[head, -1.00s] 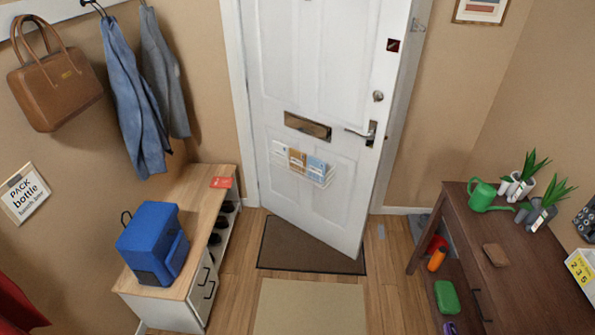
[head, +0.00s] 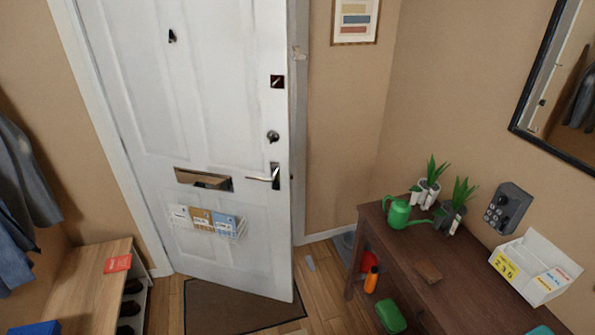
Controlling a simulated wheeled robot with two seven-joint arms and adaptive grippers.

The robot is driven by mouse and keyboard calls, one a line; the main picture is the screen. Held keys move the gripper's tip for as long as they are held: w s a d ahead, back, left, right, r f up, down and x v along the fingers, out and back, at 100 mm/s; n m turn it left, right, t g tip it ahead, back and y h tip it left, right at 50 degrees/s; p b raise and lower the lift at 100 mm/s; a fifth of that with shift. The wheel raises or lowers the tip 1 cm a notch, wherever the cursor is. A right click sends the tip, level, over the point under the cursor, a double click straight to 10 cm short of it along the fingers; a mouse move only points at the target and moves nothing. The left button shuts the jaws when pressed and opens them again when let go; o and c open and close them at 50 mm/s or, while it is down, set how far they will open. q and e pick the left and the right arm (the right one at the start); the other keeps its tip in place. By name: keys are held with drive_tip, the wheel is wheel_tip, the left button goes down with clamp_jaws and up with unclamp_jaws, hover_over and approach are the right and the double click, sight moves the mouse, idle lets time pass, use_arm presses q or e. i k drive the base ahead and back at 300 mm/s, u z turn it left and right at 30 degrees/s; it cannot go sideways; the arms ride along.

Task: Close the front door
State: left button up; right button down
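The white front door (head: 200,110) stands ajar in the head view. Its hinge side is at the left and its free edge, at the right, is swung into the room, apart from the white frame (head: 299,130). A silver lever handle (head: 264,178) sits near the free edge, below a round lock (head: 272,136). A letter slot (head: 203,180) and a wire rack with mail (head: 208,221) are on its lower half. Neither of my grippers is in view.
A dark doormat (head: 245,312) lies under the door's lower edge. A wooden bench with shoes (head: 90,275) stands at the left. A brown table (head: 375,228) with a green watering can (head: 400,213) and plants stands at the right. Bare floor (head: 318,285) shows between the door and the table.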

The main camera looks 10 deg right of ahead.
sight(209, 102)
drive_tip(key=u, duration=0.25)
drive_tip(key=i, duration=1.2)
drive_tip(key=u, duration=0.55)
